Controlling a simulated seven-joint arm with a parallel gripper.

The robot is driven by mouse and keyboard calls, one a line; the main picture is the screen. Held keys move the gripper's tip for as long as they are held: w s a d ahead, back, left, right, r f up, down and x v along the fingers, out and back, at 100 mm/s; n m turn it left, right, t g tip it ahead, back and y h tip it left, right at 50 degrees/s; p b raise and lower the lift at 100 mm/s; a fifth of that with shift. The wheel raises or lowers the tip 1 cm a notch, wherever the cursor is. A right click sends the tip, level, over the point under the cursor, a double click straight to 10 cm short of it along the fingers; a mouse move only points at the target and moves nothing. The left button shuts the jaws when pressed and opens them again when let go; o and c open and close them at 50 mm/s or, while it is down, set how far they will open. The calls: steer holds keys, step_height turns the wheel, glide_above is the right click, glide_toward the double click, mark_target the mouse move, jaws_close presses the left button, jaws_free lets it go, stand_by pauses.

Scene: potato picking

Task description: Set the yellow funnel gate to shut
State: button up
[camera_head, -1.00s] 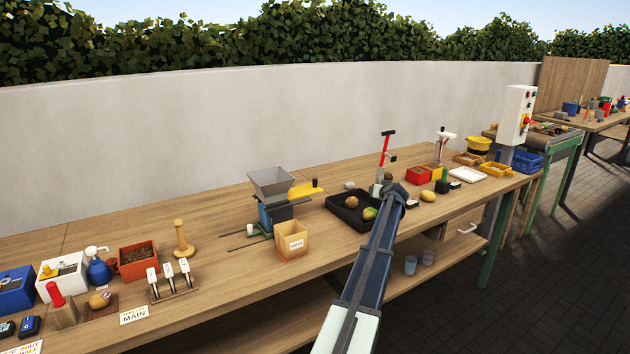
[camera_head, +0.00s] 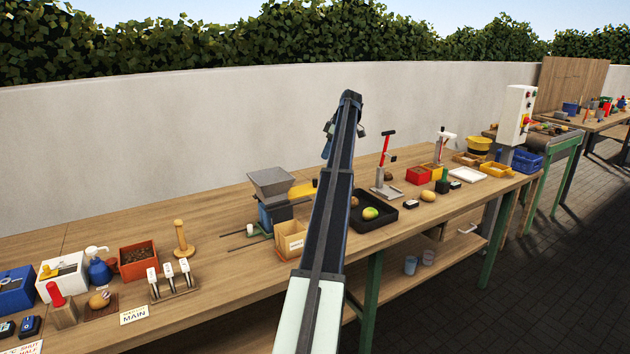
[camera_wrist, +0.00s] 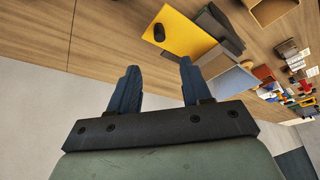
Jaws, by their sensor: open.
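The grey funnel (camera_head: 271,183) stands on the bench at picture centre-left in the head view. The yellow gate (camera_head: 301,193) sticks out from the funnel's right side; my arm covers part of it. In the wrist view the yellow gate (camera_wrist: 190,40) is a flat plate with a black knob (camera_wrist: 159,32), and the funnel (camera_wrist: 228,82) shows beside it. My gripper (camera_head: 328,140) is raised above the bench, up and right of the gate in the head view. In the wrist view my gripper (camera_wrist: 159,66) is open and empty, with its fingers apart from the gate.
A wooden box (camera_head: 290,241) stands in front of the funnel. A black tray (camera_head: 385,221) with a potato and a greenish one lies to the right. A row of levers (camera_head: 170,282) and a wooden peg stand (camera_head: 180,240) are to the left.

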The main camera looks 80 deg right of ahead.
mark_target(315, 179)
steer(key=x, duration=1.3)
steer(key=shift+w+f, duration=0.15)
steer(key=shift+f, duration=0.05)
jaws_close()
stand_by(0.4)
